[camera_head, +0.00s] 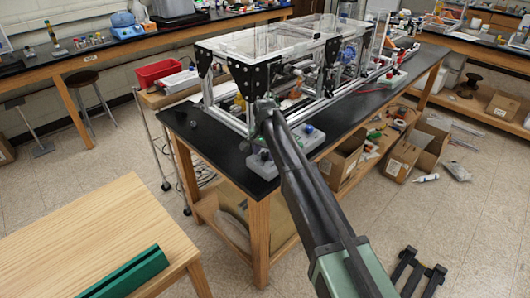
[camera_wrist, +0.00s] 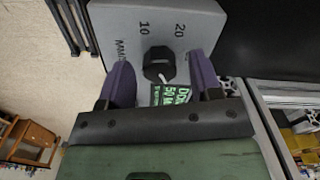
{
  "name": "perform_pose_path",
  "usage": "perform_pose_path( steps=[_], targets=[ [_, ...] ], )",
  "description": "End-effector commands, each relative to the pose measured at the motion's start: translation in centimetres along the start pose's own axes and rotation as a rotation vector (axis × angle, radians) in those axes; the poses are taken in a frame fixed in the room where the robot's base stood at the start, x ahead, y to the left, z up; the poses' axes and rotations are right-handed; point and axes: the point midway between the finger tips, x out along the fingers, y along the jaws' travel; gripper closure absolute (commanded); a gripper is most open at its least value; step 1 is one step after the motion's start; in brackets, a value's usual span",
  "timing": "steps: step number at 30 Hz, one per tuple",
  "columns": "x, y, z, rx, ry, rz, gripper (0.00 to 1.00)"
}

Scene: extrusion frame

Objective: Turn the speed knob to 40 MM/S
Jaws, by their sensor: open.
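The speed knob (camera_wrist: 156,62) is a dark, faceted knob on a grey control box (camera_wrist: 115,35) in the wrist view. Printed 10, 20 and partly hidden MM/S marks show on the box above it. A short white pointer line shows at the knob's lower side; no 40 mark is visible. My gripper (camera_wrist: 159,59) is open, its two purple fingers on either side of the knob with gaps between; I cannot tell its depth. In the head view, the grey box (camera_head: 262,164) sits at the near corner of the black bench, partly behind my arm.
The extrusion frame with clear panels (camera_head: 270,45) stands on the black bench (camera_head: 215,140) just behind the box. A wooden table with a green channel (camera_head: 125,278) is at lower left.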

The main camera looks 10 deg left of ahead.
Motion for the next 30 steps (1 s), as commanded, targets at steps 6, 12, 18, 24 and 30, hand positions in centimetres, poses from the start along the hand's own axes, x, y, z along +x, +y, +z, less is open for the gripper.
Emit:
perform_pose_path(
  steps=[6,12,18,24,30],
  targets=[
    [-2.5,0.0,0.0,0.000,0.000,0.000,0.42],
    [-7.6,0.0,0.0,0.000,0.000,0.000,0.42],
    [-11.0,0.0,0.0,0.000,0.000,0.000,0.42],
    [-10.8,0.0,0.0,0.000,0.000,0.000,0.42],
    [-10.8,0.0,0.0,0.000,0.000,0.000,0.42]
  ],
)
